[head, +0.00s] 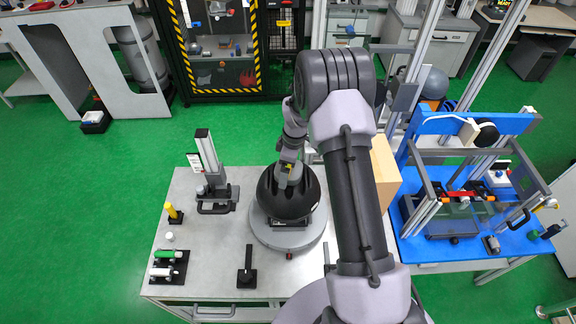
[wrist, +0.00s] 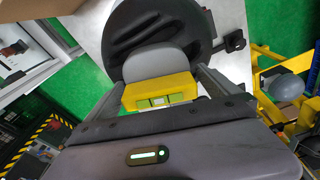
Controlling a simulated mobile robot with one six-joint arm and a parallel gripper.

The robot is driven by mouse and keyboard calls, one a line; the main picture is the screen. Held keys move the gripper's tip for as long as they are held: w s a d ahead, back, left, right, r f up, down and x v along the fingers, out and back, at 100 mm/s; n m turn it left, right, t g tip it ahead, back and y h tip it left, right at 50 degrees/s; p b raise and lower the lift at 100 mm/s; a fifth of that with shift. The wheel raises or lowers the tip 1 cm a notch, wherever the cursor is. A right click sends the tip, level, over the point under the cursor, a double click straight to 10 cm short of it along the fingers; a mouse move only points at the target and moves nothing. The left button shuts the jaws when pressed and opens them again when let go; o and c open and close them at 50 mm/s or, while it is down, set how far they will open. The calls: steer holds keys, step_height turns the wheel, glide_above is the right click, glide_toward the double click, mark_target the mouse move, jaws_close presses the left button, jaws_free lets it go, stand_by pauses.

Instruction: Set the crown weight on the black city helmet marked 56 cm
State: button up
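A black helmet (head: 288,200) with dark vents sits on a stand on a round grey plate on the bench. It also fills the top of the wrist view (wrist: 190,25). Its size marking is not readable. My gripper (head: 289,166) is over the helmet's crown. In the wrist view my gripper (wrist: 162,93) has its fingers on both sides of a yellow block joined to a grey rounded body, which looks like the crown weight (wrist: 152,62). The grey body lies against or just above the shell; I cannot tell whether it touches.
A grey upright gauge (head: 210,170) stands left of the helmet. A yellow-topped tool (head: 173,213), green-and-white cylinders (head: 165,262) and a black post (head: 247,268) are on the bench. A tan box (head: 384,170) and a blue-topped framed rig (head: 465,200) stand to the right.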

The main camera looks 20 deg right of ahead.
step_height(320, 180, up, 17)
steer(key=s+d, duration=0.1)
steer(key=shift+d+r+p, duration=0.2)
steer(key=shift+d+p, duration=0.1)
steer(key=shift+d, duration=0.05)
steer(key=shift+s, duration=0.1)
steer(key=s+a+m+t+b, duration=0.2)
steer(key=s+a+m+b, duration=0.4)
steer(key=s+a+b, duration=0.6)
steer(key=s+a+f+m+t+b, duration=0.1)
steer(key=s+a+f+m+b, duration=0.1)
steer(key=s+f+m+b, duration=0.2)
steer(key=s+a+f+m+t+b, duration=0.2)
steer(key=s+f+m+b, duration=0.2)
steer(key=s+b, duration=0.6)
step_height(320, 180, down, 2)
steer(key=shift+s+a+f+m+y, duration=0.1)
steer(key=shift+s+a+m+y, duration=0.25)
steer(key=shift+s, duration=0.65)
